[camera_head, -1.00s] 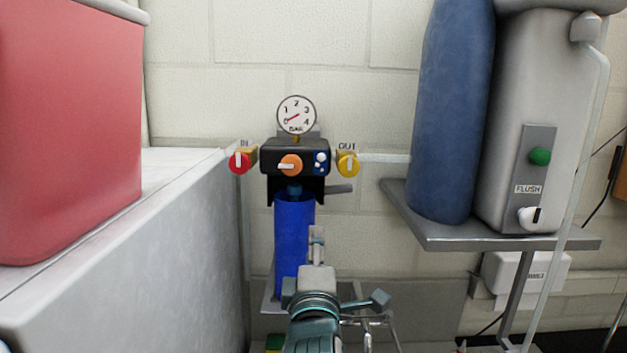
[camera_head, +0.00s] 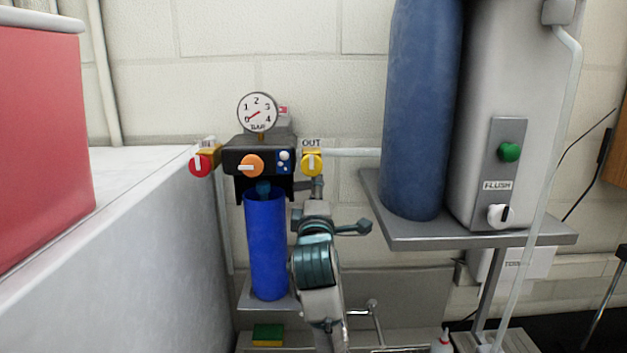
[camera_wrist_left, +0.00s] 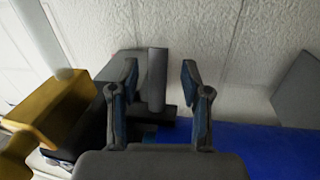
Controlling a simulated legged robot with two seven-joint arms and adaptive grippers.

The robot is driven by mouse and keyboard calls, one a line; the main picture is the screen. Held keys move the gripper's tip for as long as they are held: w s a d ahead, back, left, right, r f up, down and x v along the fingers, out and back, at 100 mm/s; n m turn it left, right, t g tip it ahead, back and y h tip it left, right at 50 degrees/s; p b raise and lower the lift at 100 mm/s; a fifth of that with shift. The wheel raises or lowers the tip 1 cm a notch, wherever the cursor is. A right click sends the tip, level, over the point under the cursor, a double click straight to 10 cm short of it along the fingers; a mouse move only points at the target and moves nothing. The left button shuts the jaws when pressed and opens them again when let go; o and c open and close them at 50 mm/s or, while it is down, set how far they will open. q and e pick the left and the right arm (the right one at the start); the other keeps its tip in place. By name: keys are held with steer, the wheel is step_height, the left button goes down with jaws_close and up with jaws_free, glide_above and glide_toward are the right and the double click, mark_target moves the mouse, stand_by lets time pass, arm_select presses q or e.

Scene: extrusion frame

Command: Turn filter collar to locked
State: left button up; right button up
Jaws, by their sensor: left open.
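The filter unit's black head (camera_head: 260,158) is on the wall, with an orange knob (camera_head: 250,166) on its front. The blue filter housing (camera_head: 267,245) hangs below, with a teal neck (camera_head: 264,188) between them. A grey handle (camera_wrist_left: 157,78) stands between my left fingers in the left wrist view; I cannot tell whether they touch it. My left gripper (camera_head: 317,186) is open, just right of the filter head and below the yellow OUT valve (camera_head: 312,164). It shows in the left wrist view (camera_wrist_left: 160,85) too. My right gripper is not in view.
A gauge (camera_head: 258,111) tops the unit, with a red valve (camera_head: 202,163) left. The OUT valve's yellow block (camera_wrist_left: 50,110) is close to my left fingers. A grey shelf (camera_head: 470,236) carries a blue cylinder (camera_head: 420,110) at right. A sponge (camera_head: 267,335) lies below.

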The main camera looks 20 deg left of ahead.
mark_target(310, 188)
arm_select(q)
steer(key=shift+w+a+r+p, duration=0.15)
steer(key=shift+w+a+r, duration=0.1)
steer(key=shift+w, duration=0.25)
steer(key=shift+w+a+r+p, duration=0.15)
steer(key=shift+w+r, duration=0.1)
steer(key=shift+w, duration=0.25)
steer(key=a, duration=0.3)
steer(key=shift+w+f, duration=0.25)
steer(key=shift+f, duration=0.1)
steer(key=shift+c, duration=0.2)
steer(key=shift+a, duration=0.1)
steer(key=c, duration=0.4)
steer(key=shift+d, duration=0.3)
steer(key=c, duration=0.4)
steer(key=shift+s+d+r, duration=0.2)
steer(key=shift+s+d, duration=0.1)
steer(key=shift+d, duration=0.3)
jaws_close()
steer(key=shift+a+f, duration=0.1)
steer(key=shift+a, duration=0.05)
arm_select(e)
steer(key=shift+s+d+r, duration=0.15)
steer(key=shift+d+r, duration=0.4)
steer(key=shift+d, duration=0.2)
